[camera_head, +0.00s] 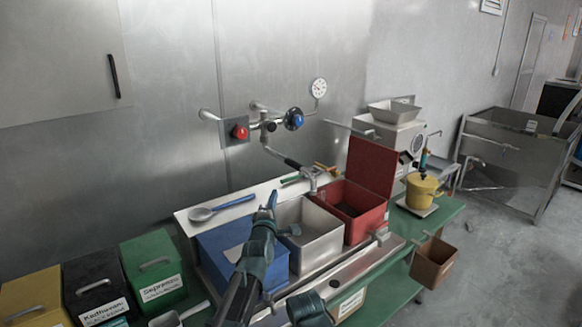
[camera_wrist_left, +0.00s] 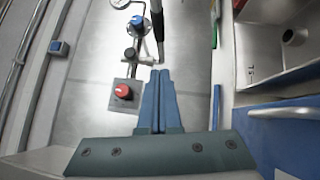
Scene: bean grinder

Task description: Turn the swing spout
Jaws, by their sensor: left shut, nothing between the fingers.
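The swing spout (camera_head: 290,162) is a thin metal pipe with a black sleeve, coming from the wall valves above the sinks. Its outlet end (camera_head: 312,182) is over the area between the grey basin and the red bin. In the left wrist view, the black-sleeved spout (camera_wrist_left: 158,25) lies just beyond my fingertips. My left gripper (camera_head: 272,198) is shut and empty, its blue fingers together above the blue bin's far right corner. It also shows in the left wrist view (camera_wrist_left: 160,75). A gap to the spout appears in both views. My right gripper's fingers do not show.
A red knob (camera_head: 240,132) and a blue knob (camera_head: 294,119) sit on the wall. A blue bin (camera_head: 215,250), grey basin (camera_head: 325,252) and red bin (camera_head: 372,215) lie below.

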